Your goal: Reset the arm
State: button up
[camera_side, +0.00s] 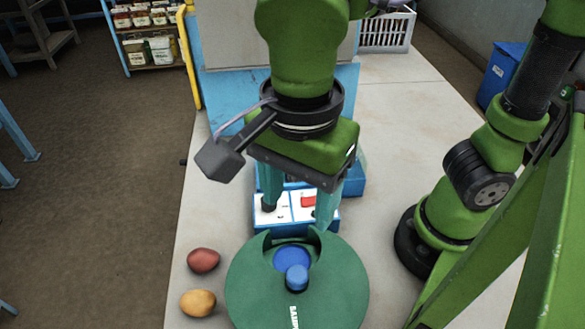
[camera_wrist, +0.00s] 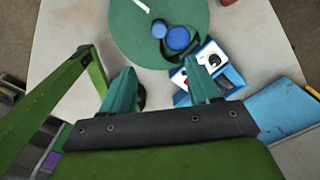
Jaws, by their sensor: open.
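My gripper (camera_side: 295,216) has two teal fingers that point down and stand apart with nothing between them. In the side view it is above the near edge of a blue box with a white top (camera_side: 286,207). A green round plate (camera_side: 250,292) lies just in front of the box, with a blue disc and a blue knob (camera_side: 297,278) at its notch. In the wrist view the gripper (camera_wrist: 160,68) shows its fingers spread, with the green plate (camera_wrist: 128,30) beyond the tips and the white-topped box (camera_wrist: 222,68) partly behind the right finger.
A red roundish object (camera_side: 203,260) and a yellow one (camera_side: 198,303) lie left of the plate on the pale table (camera_side: 400,100). A white basket (camera_side: 387,30) stands at the back. A second green arm (camera_side: 470,215) stands at the right. The table behind it is mostly clear.

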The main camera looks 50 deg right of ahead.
jog(key=w+d+n+t+y, duration=0.1)
jog(key=w+d+n+t, duration=0.2)
jog(key=d+n, duration=0.3)
jog(key=w+d+f+n+t+y, duration=0.1)
jog(key=w+d+n+t, duration=0.3)
jog(key=d, duration=1.2)
jog(key=n, duration=0.2)
jog(key=shift+w+d+n, duration=0.2)
jog(key=shift+n, duration=0.2)
jog(key=shift+f, duration=0.1)
